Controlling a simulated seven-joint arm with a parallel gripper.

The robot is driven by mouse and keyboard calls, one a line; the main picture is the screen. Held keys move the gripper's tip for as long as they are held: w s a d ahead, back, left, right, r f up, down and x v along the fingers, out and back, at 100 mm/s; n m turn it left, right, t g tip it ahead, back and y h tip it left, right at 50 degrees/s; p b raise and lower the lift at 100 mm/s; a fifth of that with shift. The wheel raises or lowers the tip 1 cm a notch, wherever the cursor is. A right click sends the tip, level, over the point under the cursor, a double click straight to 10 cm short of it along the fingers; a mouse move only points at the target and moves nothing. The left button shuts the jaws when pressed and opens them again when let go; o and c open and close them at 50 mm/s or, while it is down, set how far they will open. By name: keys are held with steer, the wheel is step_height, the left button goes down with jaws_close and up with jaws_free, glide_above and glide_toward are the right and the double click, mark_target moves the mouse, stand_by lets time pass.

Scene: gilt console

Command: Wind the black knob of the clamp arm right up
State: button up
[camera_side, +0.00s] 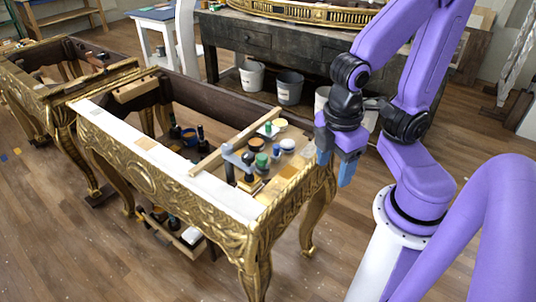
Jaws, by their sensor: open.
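A small grey-blue clamp arm (233,157) stands at the near right end of the gilt console (160,190), beside a wooden bar. A small black knob (248,158) shows at its right end; a dark part is visible below it. How far the knob is wound cannot be told at this size. My gripper (335,160) points down with blue fingers apart and empty. In the picture it is to the right of the clamp arm, by the console's right corner, and apart from the knob.
Several small jars and bottles crowd the console end between clamp and gripper, including a green-topped jar (262,161) and a white-topped jar (288,145). A wooden bar (232,143) crosses the open frame. A dark workbench (270,45) with buckets stands behind.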

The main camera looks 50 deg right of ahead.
steer(key=w+a+f+n+t+h, duration=0.25)
steer(key=w+f+n+h, duration=0.3)
steer(key=w+h, duration=0.3)
steer(key=n+t+h, duration=0.4)
steer(key=n+t, duration=0.5)
steer(key=t, duration=0.1)
glide_toward(249, 159)
steer(key=shift+m+y, duration=0.25)
steer(key=x, duration=1.1)
steer(key=shift+w+d+r, duration=0.15)
steer(key=shift+w+d, duration=0.1)
steer(key=shift+d, duration=0.05)
steer(key=shift+c, duration=0.3)
steer(key=c, duration=0.9)
